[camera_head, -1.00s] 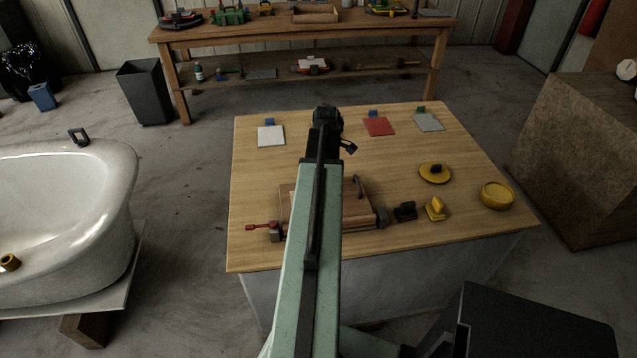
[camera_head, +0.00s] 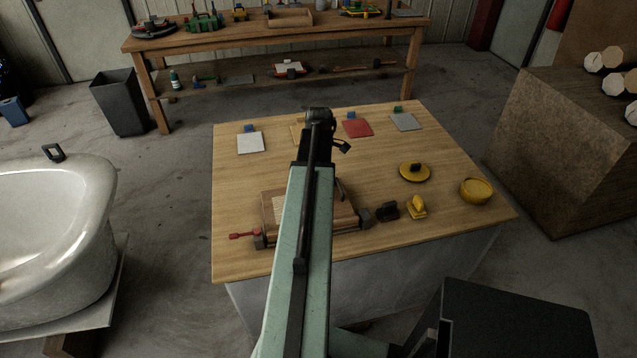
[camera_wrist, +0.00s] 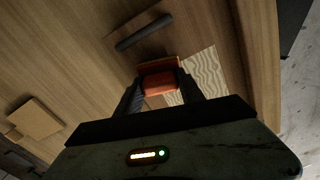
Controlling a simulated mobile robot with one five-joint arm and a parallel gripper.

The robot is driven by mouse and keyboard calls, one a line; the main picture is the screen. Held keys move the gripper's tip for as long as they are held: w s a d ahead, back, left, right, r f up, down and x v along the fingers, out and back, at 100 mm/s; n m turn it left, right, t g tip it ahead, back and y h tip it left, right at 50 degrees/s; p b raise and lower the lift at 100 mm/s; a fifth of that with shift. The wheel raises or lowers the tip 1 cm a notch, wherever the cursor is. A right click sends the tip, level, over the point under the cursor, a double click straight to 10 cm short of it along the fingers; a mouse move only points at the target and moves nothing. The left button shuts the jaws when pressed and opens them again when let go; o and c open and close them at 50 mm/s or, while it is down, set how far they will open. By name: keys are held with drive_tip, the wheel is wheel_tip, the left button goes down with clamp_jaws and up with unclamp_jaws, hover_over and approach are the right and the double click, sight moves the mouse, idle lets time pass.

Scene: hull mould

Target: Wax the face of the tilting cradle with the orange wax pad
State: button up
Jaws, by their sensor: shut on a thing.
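In the wrist view my gripper (camera_wrist: 160,92) is shut on the orange wax pad (camera_wrist: 160,82), one dark finger on each side. The pad is over brown wood beside a pale patch with wavy streaks (camera_wrist: 206,74); I cannot tell whether it touches. The tilting cradle (camera_head: 346,217) is a wooden frame with a pale area on its face, a red lever at its left and a dark bar handle, which also shows in the wrist view (camera_wrist: 144,32). My arm covers the cradle's middle in the head view, and the pad is hidden there.
On the table (camera_head: 460,180), a black block (camera_head: 387,210), a yellow block (camera_head: 416,207), a yellow disc (camera_head: 414,173) and a yellow bowl (camera_head: 476,190) stand right of the cradle. White (camera_head: 251,142), red (camera_head: 358,128) and grey (camera_head: 405,121) sheets lie behind. A white tub (camera_head: 55,230) stands left.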

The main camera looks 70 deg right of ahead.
wheel_tip(320, 180, up, 6)
drive_tip(key=p, duration=0.5)
drive_tip(key=shift+r, duration=0.2)
drive_tip(key=shift+f, duration=0.15)
